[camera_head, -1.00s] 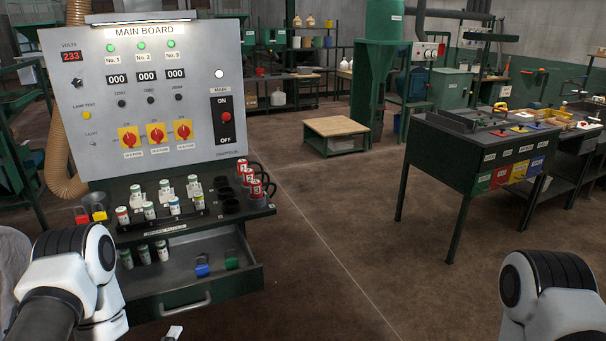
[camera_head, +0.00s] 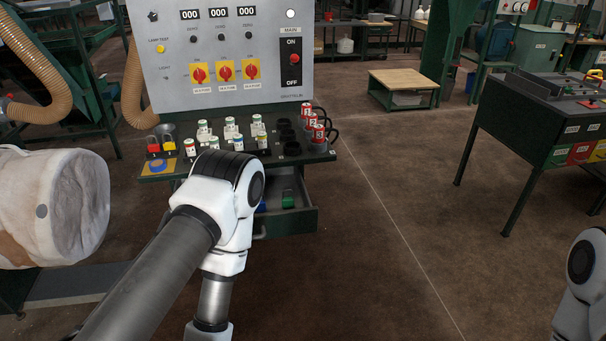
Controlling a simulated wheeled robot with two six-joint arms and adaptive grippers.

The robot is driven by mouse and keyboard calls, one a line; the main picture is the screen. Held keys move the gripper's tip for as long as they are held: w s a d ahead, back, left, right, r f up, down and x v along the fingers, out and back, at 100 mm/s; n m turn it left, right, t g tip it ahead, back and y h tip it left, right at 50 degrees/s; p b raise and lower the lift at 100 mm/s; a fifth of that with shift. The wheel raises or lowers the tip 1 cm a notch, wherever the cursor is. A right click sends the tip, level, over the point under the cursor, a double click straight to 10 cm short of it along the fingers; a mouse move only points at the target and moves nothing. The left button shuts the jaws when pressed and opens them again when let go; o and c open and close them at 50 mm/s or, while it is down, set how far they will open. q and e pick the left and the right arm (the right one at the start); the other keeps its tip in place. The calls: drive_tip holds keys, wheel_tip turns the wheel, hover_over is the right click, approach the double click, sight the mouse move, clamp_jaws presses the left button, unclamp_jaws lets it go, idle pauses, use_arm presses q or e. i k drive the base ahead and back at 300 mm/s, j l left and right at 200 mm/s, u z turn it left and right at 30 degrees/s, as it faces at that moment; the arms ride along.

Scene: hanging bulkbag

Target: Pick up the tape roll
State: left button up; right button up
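I cannot make out a tape roll for certain. A small round blue item (camera_head: 157,166) lies on a tan square at the left end of the shelf (camera_head: 325,157) under the control board; it is too small to identify. My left arm reaches up in front of the shelf and hides much of the open drawer (camera_head: 303,221). My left gripper is outside the picture, below its bottom edge or hidden. Only a link of my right arm shows at the lower right edge; its gripper is out of view.
The control board (camera_head: 170,75) stands behind the shelf. A large whitish bag (camera_head: 52,208) is at the left. A dark workbench (camera_head: 530,120) stands at the right. The floor (camera_head: 400,240) between is clear.

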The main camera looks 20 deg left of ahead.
sight(157, 165)
drive_tip(key=u, duration=1.5)
drive_tip(key=i+l, duration=0.2)
drive_tip(key=l, duration=0.2)
drive_tip(key=i+l+z, duration=0.1)
drive_tip(key=l, duration=0.3)
drive_tip(key=i, duration=0.1)
